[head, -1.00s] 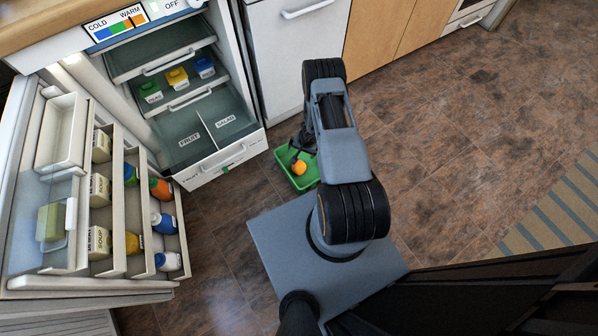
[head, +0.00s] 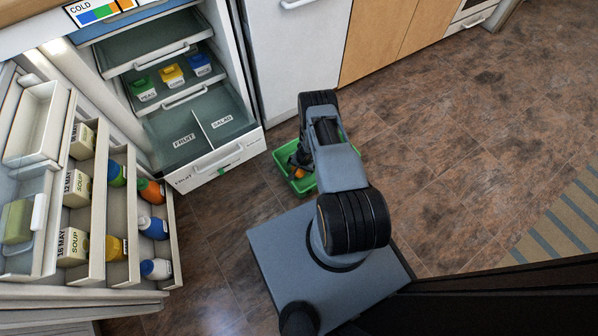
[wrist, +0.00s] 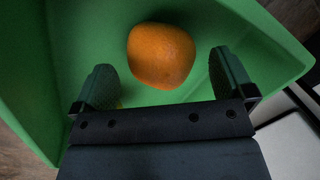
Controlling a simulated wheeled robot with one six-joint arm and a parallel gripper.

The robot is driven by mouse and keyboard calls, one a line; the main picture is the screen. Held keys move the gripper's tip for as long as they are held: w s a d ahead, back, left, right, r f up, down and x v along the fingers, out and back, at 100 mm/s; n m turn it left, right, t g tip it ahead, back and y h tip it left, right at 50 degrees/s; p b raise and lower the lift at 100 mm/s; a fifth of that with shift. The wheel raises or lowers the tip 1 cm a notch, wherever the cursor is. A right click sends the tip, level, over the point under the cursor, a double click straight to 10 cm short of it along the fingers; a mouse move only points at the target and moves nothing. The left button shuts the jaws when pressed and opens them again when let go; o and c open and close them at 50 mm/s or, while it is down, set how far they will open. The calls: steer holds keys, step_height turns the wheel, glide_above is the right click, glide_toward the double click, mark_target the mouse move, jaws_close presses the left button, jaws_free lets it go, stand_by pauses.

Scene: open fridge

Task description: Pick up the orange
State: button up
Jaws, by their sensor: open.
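The orange (wrist: 161,55) lies in a green tray (wrist: 40,95), seen in the wrist view. My gripper (wrist: 165,78) is open, with one dark finger on each side and the orange just beyond and between the fingertips. A gap shows between the orange and each finger. In the head view the green tray (head: 283,156) stands on the floor in front of the fridge.
The open fridge drawer (head: 215,165) has FRUIT and SALAD compartments, both empty. The fridge door racks (head: 120,210) hold cartons and bottles on the left. Small coloured tubs (head: 172,74) sit on a shelf above. Floor (head: 440,150) to the right is clear.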

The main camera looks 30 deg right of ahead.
mark_target(299, 170)
steer(key=f, duration=0.1)
steer(key=f+b, duration=0.2)
steer(key=shift+w+a+f, duration=0.2)
steer(key=shift+w+f, duration=0.05)
steer(key=c, duration=1)
steer(key=shift+r, duration=0.1)
